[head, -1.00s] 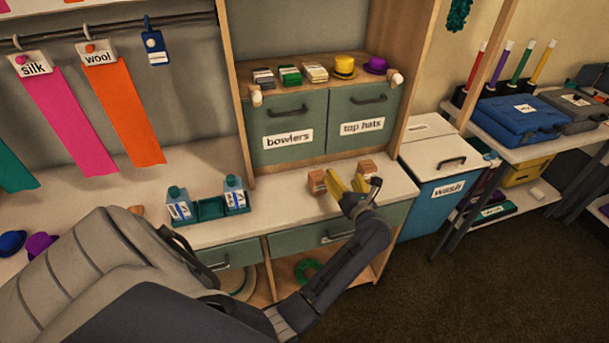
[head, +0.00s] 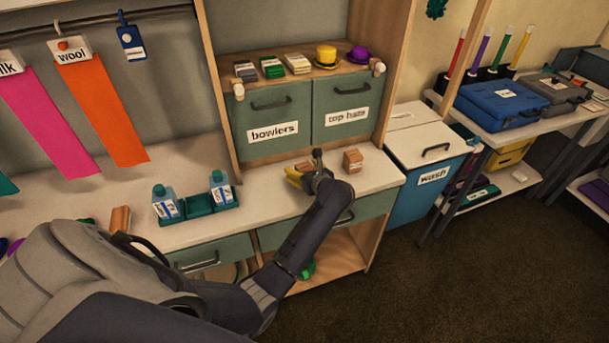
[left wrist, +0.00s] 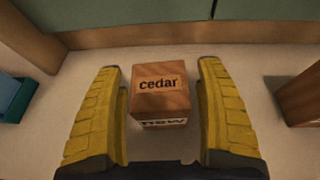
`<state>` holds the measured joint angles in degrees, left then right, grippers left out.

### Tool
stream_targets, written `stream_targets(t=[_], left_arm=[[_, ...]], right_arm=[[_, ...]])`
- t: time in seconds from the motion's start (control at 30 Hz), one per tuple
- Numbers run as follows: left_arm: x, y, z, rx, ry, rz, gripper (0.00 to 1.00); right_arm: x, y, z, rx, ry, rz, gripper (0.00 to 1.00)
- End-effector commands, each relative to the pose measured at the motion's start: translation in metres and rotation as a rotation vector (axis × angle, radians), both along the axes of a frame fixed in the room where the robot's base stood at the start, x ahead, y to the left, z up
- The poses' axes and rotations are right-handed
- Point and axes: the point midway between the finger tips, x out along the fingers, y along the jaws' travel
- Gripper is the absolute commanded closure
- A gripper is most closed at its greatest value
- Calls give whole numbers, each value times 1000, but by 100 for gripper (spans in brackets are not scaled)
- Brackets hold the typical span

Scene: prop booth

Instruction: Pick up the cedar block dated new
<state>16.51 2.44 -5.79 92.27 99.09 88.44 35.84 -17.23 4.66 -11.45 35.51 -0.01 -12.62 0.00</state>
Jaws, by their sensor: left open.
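The cedar block (left wrist: 160,88) is a reddish-brown cube on the pale counter, with "cedar" on its top and "new" on its front side, partly cut off low down. In the head view the block (head: 304,165) is partly hidden behind my left gripper (head: 302,177). In the left wrist view my left gripper (left wrist: 158,70) is open, with one yellow finger on each side of the block. A narrow gap shows at both sides. My right gripper is in neither view.
A second wooden block (head: 352,160) stands just right on the counter; it also shows at the right edge of the left wrist view (left wrist: 304,95). A teal tray (head: 202,203) with bottles is to the left. Cabinet doors (head: 283,116) rise behind.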

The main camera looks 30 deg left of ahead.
Motion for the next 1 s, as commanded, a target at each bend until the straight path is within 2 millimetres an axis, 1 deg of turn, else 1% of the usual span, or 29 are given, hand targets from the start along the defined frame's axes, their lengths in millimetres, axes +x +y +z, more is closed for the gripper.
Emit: stream_targets(t=[0.1,0.2,0.5,0.53,1.0], left_arm=[[6,9,-5,2,1,-1,27],[9,14,-7,0,1,0,27],[10,15,-8,0,0,-1,27],[10,15,-8,0,0,-1,29],[10,15,-8,0,0,-1,83]], right_arm=[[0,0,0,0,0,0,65],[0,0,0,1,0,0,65],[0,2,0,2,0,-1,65],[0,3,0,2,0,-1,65],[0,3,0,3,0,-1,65]])
